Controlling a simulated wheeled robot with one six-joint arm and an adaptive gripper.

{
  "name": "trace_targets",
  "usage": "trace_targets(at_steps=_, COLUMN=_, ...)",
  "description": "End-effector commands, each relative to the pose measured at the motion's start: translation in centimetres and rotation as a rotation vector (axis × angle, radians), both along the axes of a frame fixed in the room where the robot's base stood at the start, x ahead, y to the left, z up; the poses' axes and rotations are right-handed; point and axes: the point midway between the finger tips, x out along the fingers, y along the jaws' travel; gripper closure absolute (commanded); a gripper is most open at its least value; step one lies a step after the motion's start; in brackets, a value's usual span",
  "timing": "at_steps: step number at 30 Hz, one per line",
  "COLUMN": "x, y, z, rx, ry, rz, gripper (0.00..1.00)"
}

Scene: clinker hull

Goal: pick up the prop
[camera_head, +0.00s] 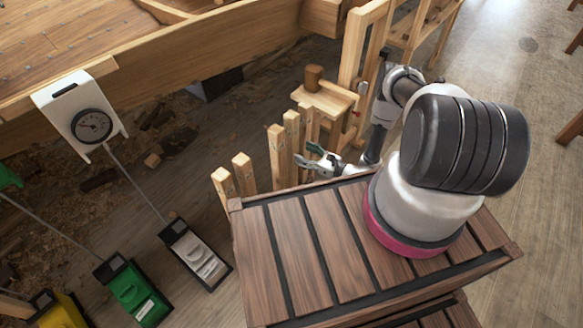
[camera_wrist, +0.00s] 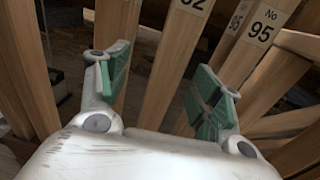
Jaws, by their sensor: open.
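Several upright wooden props (camera_head: 277,155) stand in a row beside the slatted deck in the head view; I cannot tell which one the task means. In the wrist view, one prop (camera_wrist: 175,55) with a partly cut-off number ending in 2 shows in the gap between the fingers, apparently beyond them. Another prop (camera_wrist: 262,35) marked No 95 leans at the right. My gripper (camera_head: 311,158) is open with green finger pads, close to the row. In the wrist view my gripper (camera_wrist: 163,78) looks empty.
A wooden hull (camera_head: 150,50) fills the upper left. A wooden stand (camera_head: 325,98) is behind the props. Open floor lies right.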

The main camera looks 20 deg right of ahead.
Motion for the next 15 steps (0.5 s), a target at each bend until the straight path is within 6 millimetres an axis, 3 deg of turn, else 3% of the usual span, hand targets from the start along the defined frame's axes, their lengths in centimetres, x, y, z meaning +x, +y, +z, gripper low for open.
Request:
trace_targets(at_steps=5, x=1.2, y=-0.6, z=-1.4, rx=0.01, ry=-0.019, rz=-0.097, gripper=0.35)
trace_targets(at_steps=15, x=4.8, y=2.5, z=-1.3, rx=0.01, ry=-0.02, rz=-0.096, gripper=0.35)
